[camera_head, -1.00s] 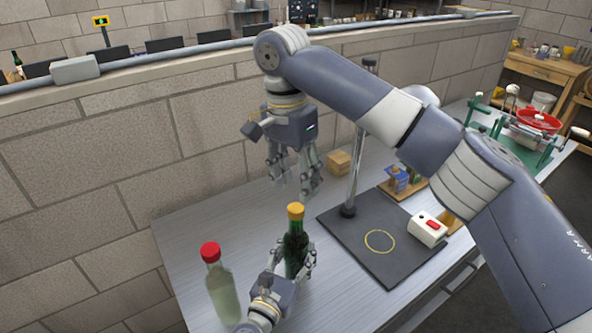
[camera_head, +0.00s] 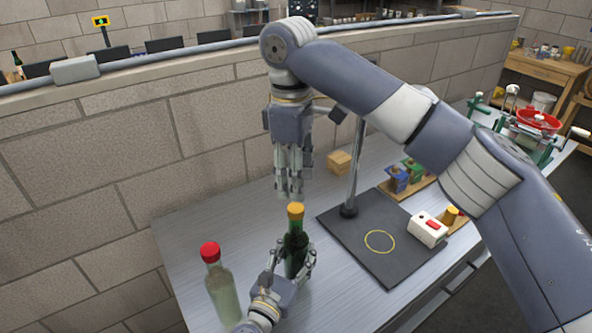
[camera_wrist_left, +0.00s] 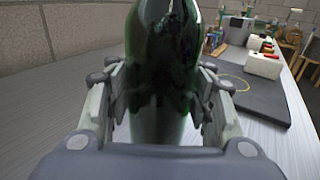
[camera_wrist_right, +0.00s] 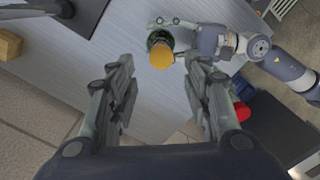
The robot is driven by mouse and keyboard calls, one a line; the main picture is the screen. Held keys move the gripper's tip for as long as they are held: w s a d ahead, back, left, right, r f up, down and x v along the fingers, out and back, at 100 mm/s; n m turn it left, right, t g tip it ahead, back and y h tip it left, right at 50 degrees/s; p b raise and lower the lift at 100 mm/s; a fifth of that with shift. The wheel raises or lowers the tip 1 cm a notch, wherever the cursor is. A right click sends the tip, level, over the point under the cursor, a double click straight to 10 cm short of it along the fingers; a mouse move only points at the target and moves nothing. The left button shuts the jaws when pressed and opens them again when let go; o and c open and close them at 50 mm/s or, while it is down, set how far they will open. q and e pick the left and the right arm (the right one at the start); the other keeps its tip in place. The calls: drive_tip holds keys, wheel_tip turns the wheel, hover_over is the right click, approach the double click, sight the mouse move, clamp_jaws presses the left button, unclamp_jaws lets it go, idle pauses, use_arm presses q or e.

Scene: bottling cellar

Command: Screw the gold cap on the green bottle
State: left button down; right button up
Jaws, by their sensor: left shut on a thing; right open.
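The green bottle (camera_head: 295,253) stands upright on the bench with the gold cap (camera_head: 296,210) on its mouth; how tightly the cap sits I cannot tell. My left gripper (camera_head: 288,268) is shut around the bottle's body, and the left wrist view shows its fingers on both sides of the dark green glass (camera_wrist_left: 163,85). My right gripper (camera_head: 290,195) points down just above the cap, apart from it. In the right wrist view its fingers (camera_wrist_right: 160,95) are open and empty, with the gold cap (camera_wrist_right: 161,56) beyond them, slightly above the middle of the picture.
A clear bottle with a red cap (camera_head: 220,287) stands left of the green bottle. To the right are a dark mat (camera_head: 385,262) with a yellow ring and metal post, a white box with a red button (camera_head: 428,229), and small blocks. A wooden block (camera_head: 339,162) lies behind. A block wall borders the bench.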

sight(296, 208)
drive_tip(key=n, duration=0.6)
drive_tip(key=shift+r, duration=0.15)
drive_tip(key=n, duration=0.5)
drive_tip(key=shift+r+n, duration=0.15)
drive_tip(key=shift+n, duration=0.15)
drive_tip(key=n, duration=0.5)
drive_tip(key=shift+r+n, duration=0.15)
drive_tip(key=shift+n, duration=0.15)
drive_tip(key=n, duration=0.6)
drive_tip(key=shift+s+r+y, duration=0.1)
drive_tip(key=shift+r+y, duration=0.05)
drive_tip(key=shift+y, duration=0.15)
drive_tip(key=shift+f, duration=4.05)
